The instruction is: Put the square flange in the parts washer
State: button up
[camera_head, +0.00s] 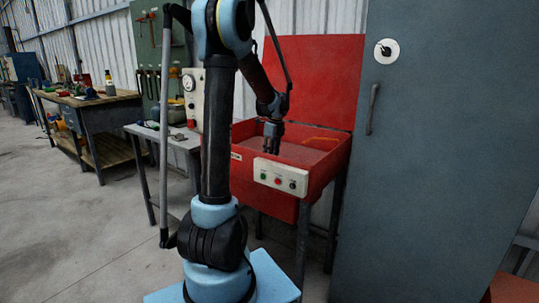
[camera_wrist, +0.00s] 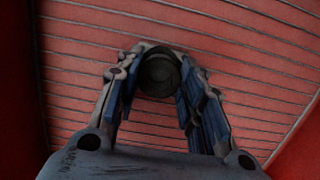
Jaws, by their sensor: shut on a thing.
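The parts washer (camera_head: 262,203) is a red open tub with a raised red lid and a pale panel of buttons on its front. My gripper (camera_head: 271,148) reaches down into the tub opening. In the wrist view my gripper (camera_wrist: 160,85) is shut on a dark round-faced part with a grey edge, taken to be the square flange (camera_wrist: 159,72). Its square outline is mostly hidden by the fingers. The washer's red slatted floor (camera_wrist: 75,60) lies behind it; I cannot tell whether the part touches it. In the head view the part is not clearly visible.
A tall grey-blue cabinet (camera_head: 430,150) stands close on the washer's right. A small grey table (camera_head: 150,131) with small items stands left of it. A wooden workbench (camera_head: 110,99) is farther left. The concrete floor (camera_head: 60,220) at left is clear.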

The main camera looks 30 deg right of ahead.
jog(key=o, duration=1.3)
jog(key=shift+c, duration=0.2)
notch_tip(320, 180, up, 12)
jog(key=s, duration=0.2)
jog(key=a+n, duration=0.8)
jog(key=a, duration=0.7)
jog(key=s+a+f+n, duration=0.3)
jog(key=s+a+n, duration=0.35)
jog(key=a, duration=0.45)
jog(key=s+a+f+n, duration=0.4)
jog(key=s+a+n, duration=0.3)
jog(key=a, duration=0.4)
jog(key=s+a+f+n, duration=0.6)
jog(key=s+f+n, duration=0.2)
jog(key=f+n, duration=0.1)
jog(key=shift+s+f+n+t+h, duration=0.2)
jog(key=shift+s+n+t+h, duration=0.1)
jog(key=shift+n, duration=0.35)
